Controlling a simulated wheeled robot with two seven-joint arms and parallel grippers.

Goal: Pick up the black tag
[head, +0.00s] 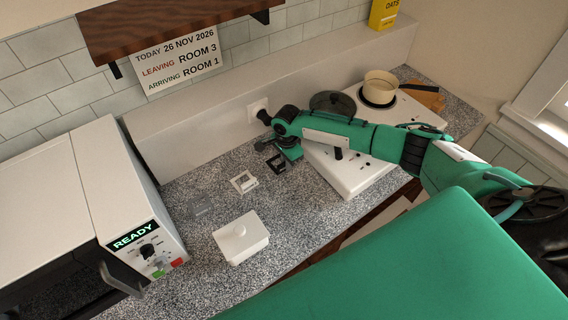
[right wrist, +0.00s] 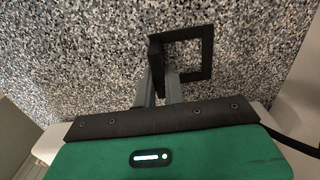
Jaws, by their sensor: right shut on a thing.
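The black tag (head: 277,163) is a flat square frame with an upright tab, on the speckled counter at the back. It also shows in the right wrist view (right wrist: 207,62), where the frame lies flat or nearly flat over the counter. My right gripper (head: 287,155) reaches down to it from the right. Its two grey fingers (right wrist: 159,85) are shut on the tab of the tag. I cannot tell whether the tag touches the counter. A white tag (head: 243,183) and a grey tag (head: 201,207) lie to its left. My left gripper is not in view.
A white lidded dish (head: 241,245) stands in front of the tags. A white microwave (head: 150,215) showing READY is at left. A white hob (head: 345,178) with a pan (head: 380,86) is at right, partly behind my arm. A shelf (head: 170,28) overhangs the back.

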